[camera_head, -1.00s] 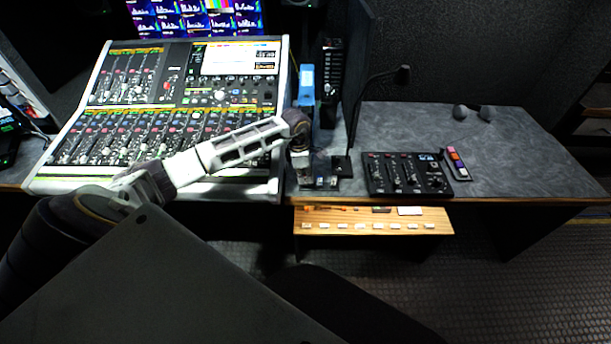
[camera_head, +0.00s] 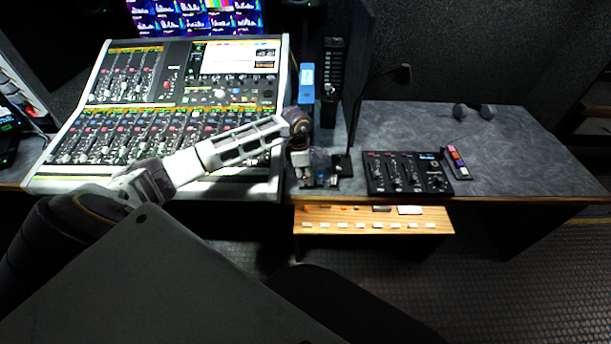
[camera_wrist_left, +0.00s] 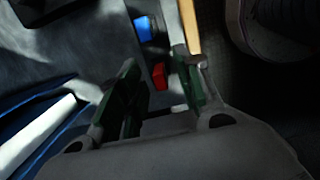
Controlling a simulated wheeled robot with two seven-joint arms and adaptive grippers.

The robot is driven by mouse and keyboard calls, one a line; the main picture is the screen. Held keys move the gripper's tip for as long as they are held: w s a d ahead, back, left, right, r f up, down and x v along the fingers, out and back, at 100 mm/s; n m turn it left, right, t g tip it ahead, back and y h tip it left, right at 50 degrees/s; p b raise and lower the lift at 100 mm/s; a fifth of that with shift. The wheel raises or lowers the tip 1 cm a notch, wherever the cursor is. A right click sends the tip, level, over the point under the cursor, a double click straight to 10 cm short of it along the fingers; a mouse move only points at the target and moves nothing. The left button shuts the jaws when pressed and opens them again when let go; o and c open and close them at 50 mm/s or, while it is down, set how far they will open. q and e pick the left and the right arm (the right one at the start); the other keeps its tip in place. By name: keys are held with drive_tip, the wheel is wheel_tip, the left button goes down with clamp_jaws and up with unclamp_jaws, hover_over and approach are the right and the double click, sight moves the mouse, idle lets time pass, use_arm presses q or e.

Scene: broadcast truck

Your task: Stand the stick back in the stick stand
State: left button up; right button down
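My left gripper (camera_head: 316,174) is at the front edge of the grey desk, between the mixing console and a small black control panel. In the left wrist view its two dark green fingers (camera_wrist_left: 160,88) are apart. A small red piece (camera_wrist_left: 159,76) shows between them, with a gap to the left finger. A blue piece (camera_wrist_left: 143,28) lies a little beyond the fingertips. These may be sticks or parts of a stand; I cannot tell which. The stick stand is not clear in the head view, where the gripper covers this spot. My right gripper is not in view.
The mixing console (camera_head: 165,125) fills the left. A wooden shelf (camera_head: 372,217) juts out below. The desk's right side (camera_head: 530,155) is mostly clear.

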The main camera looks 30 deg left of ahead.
use_arm(q)
wheel_tip(320, 180, up, 11)
drive_tip(key=a, duration=0.1)
drive_tip(key=shift+s+a+r, duration=0.15)
drive_tip(key=shift+s+r, duration=0.05)
drive_tip(key=shift+s, duration=0.15)
idle(1.1)
